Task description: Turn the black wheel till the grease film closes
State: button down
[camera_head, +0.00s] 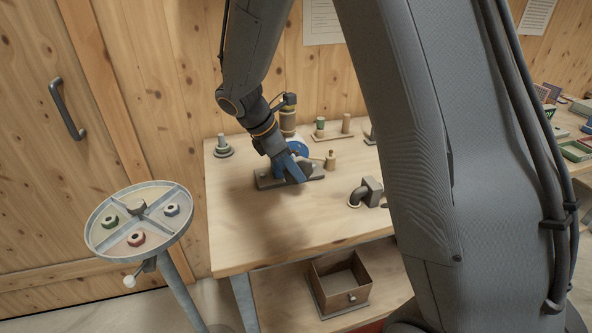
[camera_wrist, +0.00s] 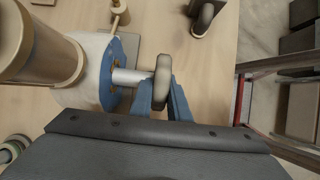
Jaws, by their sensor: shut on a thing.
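My gripper (camera_wrist: 168,88) has blue fingers, shut on the rim of a dark grey wheel (camera_wrist: 162,70) seen nearly edge-on in the wrist view. I take it for the black wheel. A pale shaft (camera_wrist: 130,77) runs from the wheel to a blue disc (camera_wrist: 124,52) with a brass-coloured centre. In the head view my gripper (camera_head: 297,172) is low over a dark base on the bench, beside the blue disc (camera_head: 298,148). The wheel is hard to make out there.
A grey elbow fitting (camera_head: 369,191) stands right of my gripper on the wooden bench (camera_head: 290,235). A round divided tray (camera_head: 140,187) stands at left, and an open box (camera_head: 340,284) sits below.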

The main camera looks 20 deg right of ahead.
jog(key=h, duration=0.2)
jog(key=h+b, duration=0.1)
jog(key=h, duration=0.1)
jog(key=h+b, duration=0.1)
jog(key=h, duration=0.1)
jog(key=shift+w+a+f+h, duration=0.1)
jog(key=shift+a+f+h, duration=0.05)
jog(key=shift+f+h, duration=0.2)
jog(key=h+b, duration=0.2)
jog(key=h, duration=0.2)
jog(key=shift+f+h, duration=0.1)
jog(key=shift+h, duration=0.25)
jog(key=c, duration=1.7)
grip_release()
jog(key=shift+a+r+b, duration=0.2)
jog(key=shift+a+b, duration=1)
jog(key=shift+a, duration=2.6)
